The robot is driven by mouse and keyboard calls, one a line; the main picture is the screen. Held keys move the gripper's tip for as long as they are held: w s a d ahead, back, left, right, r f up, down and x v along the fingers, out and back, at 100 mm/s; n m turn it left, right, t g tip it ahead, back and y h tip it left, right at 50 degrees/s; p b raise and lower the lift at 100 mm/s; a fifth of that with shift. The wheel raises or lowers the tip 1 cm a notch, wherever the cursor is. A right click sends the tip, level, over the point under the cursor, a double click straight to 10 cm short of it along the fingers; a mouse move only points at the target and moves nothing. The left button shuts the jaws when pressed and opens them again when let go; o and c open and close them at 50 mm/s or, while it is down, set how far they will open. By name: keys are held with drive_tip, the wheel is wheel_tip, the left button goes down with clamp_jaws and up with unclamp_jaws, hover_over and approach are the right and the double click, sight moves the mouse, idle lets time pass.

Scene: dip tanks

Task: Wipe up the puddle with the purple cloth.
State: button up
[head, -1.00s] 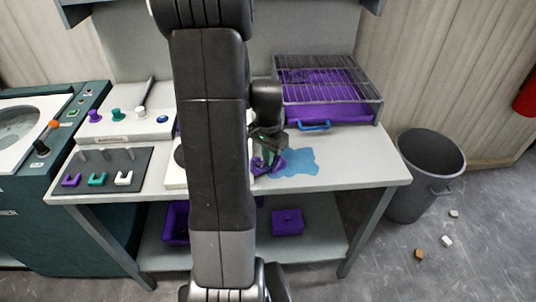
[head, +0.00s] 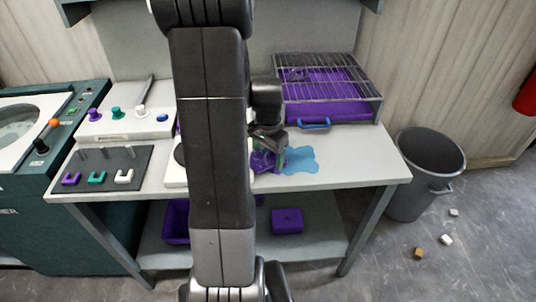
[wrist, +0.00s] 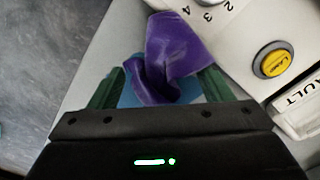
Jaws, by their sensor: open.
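The purple cloth (head: 264,163) lies crumpled on the bench top, at the left edge of the blue puddle (head: 302,160). In the wrist view the cloth (wrist: 172,55) reaches between my green fingers, and a patch of the puddle (wrist: 130,97) shows beside it. My gripper (head: 270,148) is just above the cloth in the head view. In the wrist view my gripper (wrist: 160,88) has its fingers spread wide on either side of the cloth. My arm hides part of the bench left of the cloth.
A wire rack over a purple tray (head: 330,108) stands behind the puddle. A white panel with a yellow button (wrist: 272,62) is close to the cloth. A grey bin (head: 425,180) stands right of the bench. The bench right of the puddle is clear.

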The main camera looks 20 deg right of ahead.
drive_tip(key=shift+f+b, duration=0.65)
drive_tip(key=shift+f, duration=0.35)
drive_tip(key=shift+r, duration=0.1)
clamp_jaws()
drive_tip(key=shift+r+p, duration=0.3)
drive_tip(key=shift+p, duration=0.6)
drive_tip(key=shift+r+p, duration=0.15)
drive_tip(key=shift+p, duration=0.25)
drive_tip(key=shift+p, duration=0.6)
